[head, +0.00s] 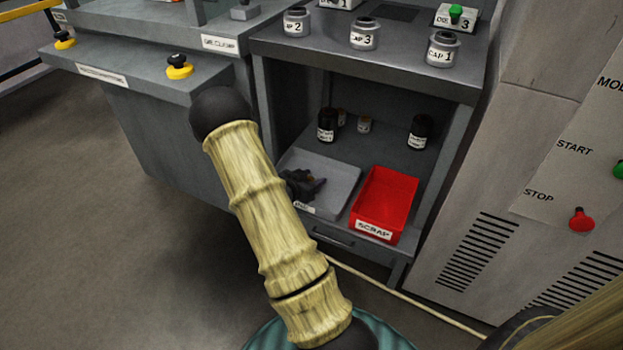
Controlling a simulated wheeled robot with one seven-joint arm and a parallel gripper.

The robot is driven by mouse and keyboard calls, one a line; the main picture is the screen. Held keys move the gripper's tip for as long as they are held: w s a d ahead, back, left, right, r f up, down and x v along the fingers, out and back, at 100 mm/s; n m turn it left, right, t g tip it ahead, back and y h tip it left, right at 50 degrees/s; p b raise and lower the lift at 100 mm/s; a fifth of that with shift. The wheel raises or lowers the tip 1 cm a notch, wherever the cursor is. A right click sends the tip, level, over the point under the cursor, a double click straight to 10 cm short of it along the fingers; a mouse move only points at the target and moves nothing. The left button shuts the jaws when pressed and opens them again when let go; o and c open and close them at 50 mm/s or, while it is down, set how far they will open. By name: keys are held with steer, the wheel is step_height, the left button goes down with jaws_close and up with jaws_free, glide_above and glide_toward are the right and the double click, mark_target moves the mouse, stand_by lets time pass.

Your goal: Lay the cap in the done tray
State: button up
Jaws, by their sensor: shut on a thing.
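The done tray (342,182) is a shallow grey tray on the lower shelf of the grey bench, left of the red tray; the label on its front edge is partly hard to read. My gripper (317,186), dark and small in the head view, is at the left part of this tray, low over its floor. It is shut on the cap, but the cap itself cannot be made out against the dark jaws. Whether it touches the tray floor I cannot tell. My arm hides the tray's left side.
A red scrap tray (383,205) stands right of the done tray. Dark bottles (327,125) (419,132) stand behind on the shelf. Holders labelled CAP 2 (296,22), CAP 3 (364,34) and CAP 1 (442,50) are on the bench top above. The done tray's right part is clear.

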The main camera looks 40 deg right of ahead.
steer(key=o, duration=1.2)
steer(key=shift+r, duration=0.2)
steer(key=p+v, duration=0.4)
steer(key=v, duration=0.7)
steer(key=shift+s+a+r+p, duration=0.1)
steer(key=shift+a+p, duration=0.2)
steer(key=shift+a, duration=0.2)
